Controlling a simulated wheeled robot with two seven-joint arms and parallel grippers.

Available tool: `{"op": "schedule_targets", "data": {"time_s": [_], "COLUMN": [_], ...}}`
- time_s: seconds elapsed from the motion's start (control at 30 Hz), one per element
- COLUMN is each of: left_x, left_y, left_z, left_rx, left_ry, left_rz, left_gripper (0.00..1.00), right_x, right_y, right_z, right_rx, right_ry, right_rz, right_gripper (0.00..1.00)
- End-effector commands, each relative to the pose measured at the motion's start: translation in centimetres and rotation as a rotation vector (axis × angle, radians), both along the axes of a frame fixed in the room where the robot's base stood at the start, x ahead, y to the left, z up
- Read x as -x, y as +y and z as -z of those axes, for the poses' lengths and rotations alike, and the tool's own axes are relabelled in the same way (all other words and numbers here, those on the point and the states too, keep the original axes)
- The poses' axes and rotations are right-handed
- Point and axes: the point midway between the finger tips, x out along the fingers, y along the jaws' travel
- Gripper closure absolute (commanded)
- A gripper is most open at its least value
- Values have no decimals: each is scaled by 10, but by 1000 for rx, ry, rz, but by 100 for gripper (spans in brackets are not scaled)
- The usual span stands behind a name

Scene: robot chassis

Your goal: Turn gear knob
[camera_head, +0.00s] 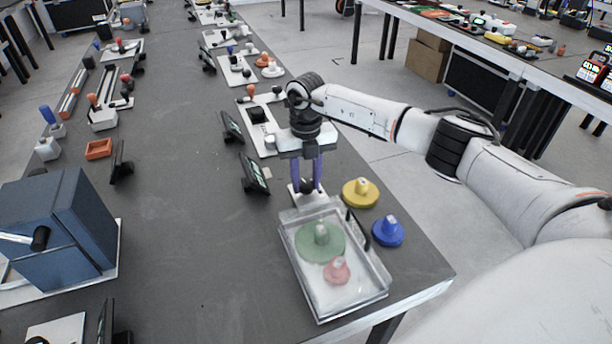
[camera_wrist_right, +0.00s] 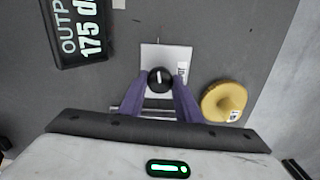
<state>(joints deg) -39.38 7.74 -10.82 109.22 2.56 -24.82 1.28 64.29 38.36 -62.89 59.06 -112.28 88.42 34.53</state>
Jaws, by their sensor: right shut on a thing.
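A black round gear knob (camera_head: 307,186) with a white mark stands on a small white base plate (camera_head: 297,198) on the dark table. In the right wrist view the knob (camera_wrist_right: 160,79) sits on the white plate (camera_wrist_right: 172,55). My right gripper (camera_head: 306,180) points down at it, and its two purple fingers (camera_wrist_right: 160,90) are shut on the knob from both sides. The fingers hide part of the knob's sides. My left gripper is not in view.
A clear tray (camera_head: 365,296) with green and red knobs stands in front. A yellow knob (camera_head: 361,192) and a blue knob (camera_head: 388,231) are to the right. A small display (camera_head: 255,174) stands at left. A blue box (camera_head: 62,232) is far left; the table between is clear.

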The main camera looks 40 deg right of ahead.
Motion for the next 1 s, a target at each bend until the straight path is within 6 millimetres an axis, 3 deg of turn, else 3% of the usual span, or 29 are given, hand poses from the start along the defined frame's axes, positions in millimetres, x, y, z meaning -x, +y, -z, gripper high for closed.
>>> {"op": "schedule_targets", "data": {"time_s": [0.4, 0.9, 0.93, 1.0], "left_x": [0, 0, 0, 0], "left_y": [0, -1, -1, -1], "left_z": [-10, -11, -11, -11], "left_rx": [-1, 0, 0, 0], "left_ry": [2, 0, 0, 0], "left_rz": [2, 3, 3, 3], "left_gripper": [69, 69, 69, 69], "right_x": [-1, -2, -2, -2], "right_y": [-1, -1, -1, -1], "right_z": [-2, -2, -2, -2], "right_rx": [0, 1, 1, 1], "right_ry": [-4, -6, -6, -5], "right_rz": [169, 185, 185, 185], "right_gripper": [92, 92, 66, 55]}}
